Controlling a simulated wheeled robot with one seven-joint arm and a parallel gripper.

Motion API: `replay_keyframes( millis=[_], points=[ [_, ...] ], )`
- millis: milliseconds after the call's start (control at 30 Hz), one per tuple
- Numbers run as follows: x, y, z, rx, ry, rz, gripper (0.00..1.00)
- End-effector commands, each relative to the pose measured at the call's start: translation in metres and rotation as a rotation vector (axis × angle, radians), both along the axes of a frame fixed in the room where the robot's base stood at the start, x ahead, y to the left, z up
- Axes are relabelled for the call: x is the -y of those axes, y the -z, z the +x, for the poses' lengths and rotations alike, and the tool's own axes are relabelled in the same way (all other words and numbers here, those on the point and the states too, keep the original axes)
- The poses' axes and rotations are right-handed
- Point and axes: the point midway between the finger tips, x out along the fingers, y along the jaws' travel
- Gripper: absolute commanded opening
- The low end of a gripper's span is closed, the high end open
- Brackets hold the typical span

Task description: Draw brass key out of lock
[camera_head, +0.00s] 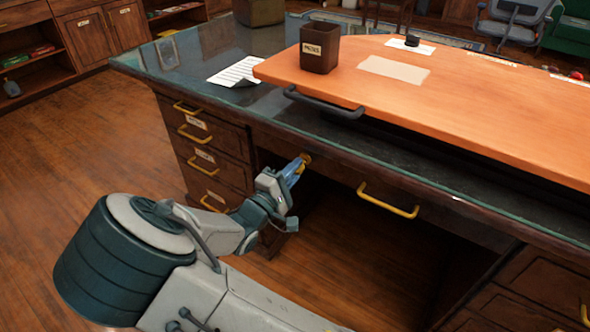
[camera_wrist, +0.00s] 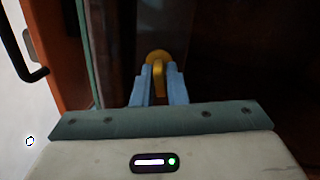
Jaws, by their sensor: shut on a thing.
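The brass key (camera_wrist: 158,72) shows between the blue fingertips of my gripper (camera_wrist: 159,84) in the wrist view. My gripper is shut on it. A round brass lock plate (camera_wrist: 160,57) lies right behind the key on the dark wood drawer front. In the head view my gripper (camera_head: 293,168) reaches the desk's drawer front, and the brass lock (camera_head: 305,158) shows at its tips. The key's shaft is hidden, so I cannot tell how deep it sits in the lock.
The drawer (camera_head: 338,176) has a brass handle (camera_head: 388,201) to the right. The glass-edged desk top overhangs above my gripper, with an orange board (camera_head: 470,100) and a dark pencil cup (camera_head: 320,48) on it. A drawer stack (camera_head: 205,150) stands left. The knee space below is open.

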Motion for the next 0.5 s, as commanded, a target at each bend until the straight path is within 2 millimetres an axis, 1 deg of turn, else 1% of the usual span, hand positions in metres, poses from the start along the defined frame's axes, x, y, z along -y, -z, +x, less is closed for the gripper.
replay_keyframes(
  millis=[500],
  points=[
    [-0.0065,0.0012,-0.0077,-0.001,-0.001,-0.001,0.00]
  ],
)
